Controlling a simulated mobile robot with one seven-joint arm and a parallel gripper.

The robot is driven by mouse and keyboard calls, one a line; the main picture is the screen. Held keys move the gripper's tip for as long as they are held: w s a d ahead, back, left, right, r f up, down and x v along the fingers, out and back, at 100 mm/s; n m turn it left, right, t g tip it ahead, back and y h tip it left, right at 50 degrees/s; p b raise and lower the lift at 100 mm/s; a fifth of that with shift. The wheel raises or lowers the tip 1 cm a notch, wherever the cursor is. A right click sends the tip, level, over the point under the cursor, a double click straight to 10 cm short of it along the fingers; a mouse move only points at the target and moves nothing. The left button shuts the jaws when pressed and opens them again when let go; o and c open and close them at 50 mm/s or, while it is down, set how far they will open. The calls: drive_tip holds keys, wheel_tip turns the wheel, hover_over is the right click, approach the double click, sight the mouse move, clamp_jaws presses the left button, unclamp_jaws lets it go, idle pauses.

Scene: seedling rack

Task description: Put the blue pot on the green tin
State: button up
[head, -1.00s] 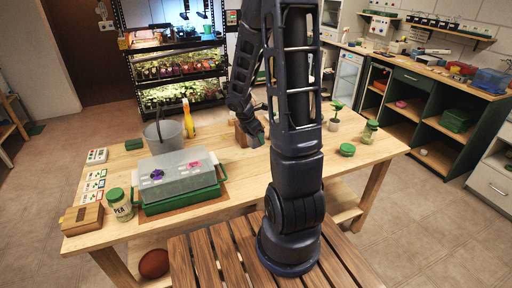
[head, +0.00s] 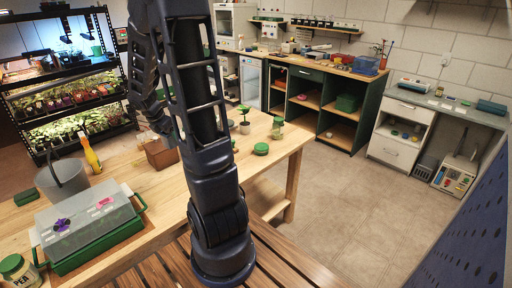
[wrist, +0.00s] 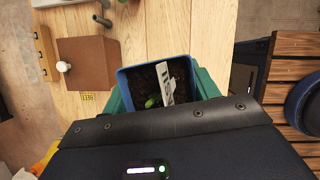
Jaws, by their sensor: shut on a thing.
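In the wrist view the blue pot (wrist: 125,78), square with dark soil, a small green sprout and a white label, sits between the green fingers of my gripper (wrist: 160,90). My gripper is shut on it. I cannot tell how far the pot is above the wooden top. In the head view my arm hides most of the gripper and the pot, near a brown box (head: 160,155). A low round green thing, likely the green tin (head: 261,149), stands on the table to the right of my arm, apart from the gripper.
A potted seedling (head: 244,119) and a green-lidded jar (head: 277,128) stand near the tin. A grey bucket (head: 62,178), a yellow bottle (head: 91,154) and a clear-lidded green tray (head: 110,243) are at the left. The brown box with a white knob (wrist: 85,62) is beside the pot.

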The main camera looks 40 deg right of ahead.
drive_tip(key=w+d+r, duration=0.1)
drive_tip(key=w+d, duration=0.1)
drive_tip(key=d, duration=1)
wheel_tip(320, 180, up, 2)
drive_tip(key=m, duration=0.2)
hover_over(265, 144)
drive_tip(key=a, duration=0.2)
drive_tip(key=shift+g, duration=0.4)
wheel_tip(265, 144, down, 19)
drive_tip(key=shift+s+f, duration=0.1)
drive_tip(key=o, duration=1.1)
drive_tip(key=shift+f, duration=0.1)
drive_tip(key=shift+c, duration=0.2)
